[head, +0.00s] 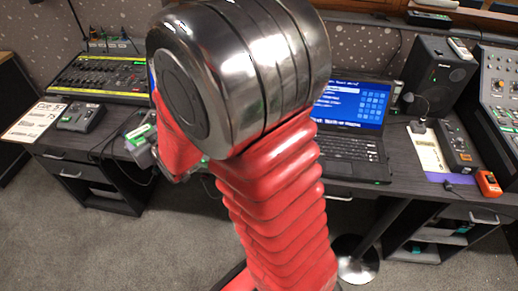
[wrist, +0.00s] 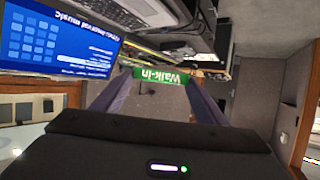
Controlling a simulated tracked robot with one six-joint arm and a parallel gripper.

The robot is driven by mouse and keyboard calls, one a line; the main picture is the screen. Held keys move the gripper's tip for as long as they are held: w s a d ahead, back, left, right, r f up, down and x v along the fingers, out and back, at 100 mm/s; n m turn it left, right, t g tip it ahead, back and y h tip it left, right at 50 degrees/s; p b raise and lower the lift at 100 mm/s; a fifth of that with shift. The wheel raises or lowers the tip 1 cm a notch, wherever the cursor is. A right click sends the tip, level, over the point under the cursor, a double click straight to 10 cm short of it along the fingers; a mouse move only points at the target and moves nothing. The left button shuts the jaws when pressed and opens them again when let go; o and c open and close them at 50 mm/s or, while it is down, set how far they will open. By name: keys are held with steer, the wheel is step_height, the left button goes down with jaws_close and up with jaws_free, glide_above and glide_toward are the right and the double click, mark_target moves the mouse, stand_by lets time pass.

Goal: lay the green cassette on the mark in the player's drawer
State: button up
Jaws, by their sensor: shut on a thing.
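The green cassette (wrist: 161,76), with a white "Walk-in" label that reads upside down, is between the two fingertips of my gripper (wrist: 162,82) in the wrist view. The gripper is shut on it, one finger at each end. In the head view my red arm and its metal joint hide much of the middle. A grey shape with green patches (head: 141,133) shows just left of the arm; I cannot tell whether it is the gripper with the cassette or a device. I cannot make out the player's drawer or its mark for certain.
An open laptop (head: 350,105) stands on the dark desk right of my arm. A lighting fader board (head: 100,76) and a small grey device (head: 85,116) are at the left. A speaker (head: 438,75) and a mixer (head: 500,90) are at the right. Cables hang near the left desk.

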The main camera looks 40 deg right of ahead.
steer(key=shift+d, duration=0.3)
steer(key=d+f+m+h, duration=0.1)
steer(key=d+f, duration=0.1)
steer(key=d, duration=1)
steer(key=s+d+f, duration=0.4)
steer(key=s+d, duration=0.3)
steer(key=d, duration=0.4)
steer(key=s+d+f+h, duration=0.1)
steer(key=s+d+f, duration=0.3)
steer(key=s+d, duration=0.3)
steer(key=d, duration=0.4)
steer(key=shift+s+d+m, duration=0.4)
steer(key=shift+f, duration=0.15)
steer(key=shift+f, duration=2.85)
steer(key=shift+f, duration=0.1)
steer(key=shift+f, duration=2)
